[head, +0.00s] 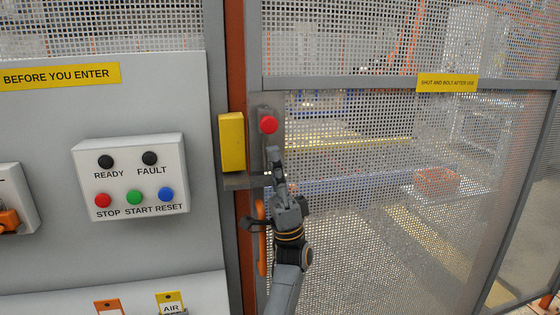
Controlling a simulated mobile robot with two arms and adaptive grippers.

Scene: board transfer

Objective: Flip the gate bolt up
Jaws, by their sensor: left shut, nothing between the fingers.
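The gate bolt shows as a red round knob (268,124) on a grey plate at the left edge of the mesh gate (370,130). My left gripper (274,155) is shut and empty, just below the knob and in front of the bolt plate. Its fingers point up, and I cannot tell whether they touch the knob. The lower part of the bolt plate is hidden behind the gripper. My right gripper is not in view.
A yellow block (232,142) is fixed on the post left of the bolt. An orange handle (261,238) stands beside my left wrist. A control box (130,180) with buttons is on the grey panel further left.

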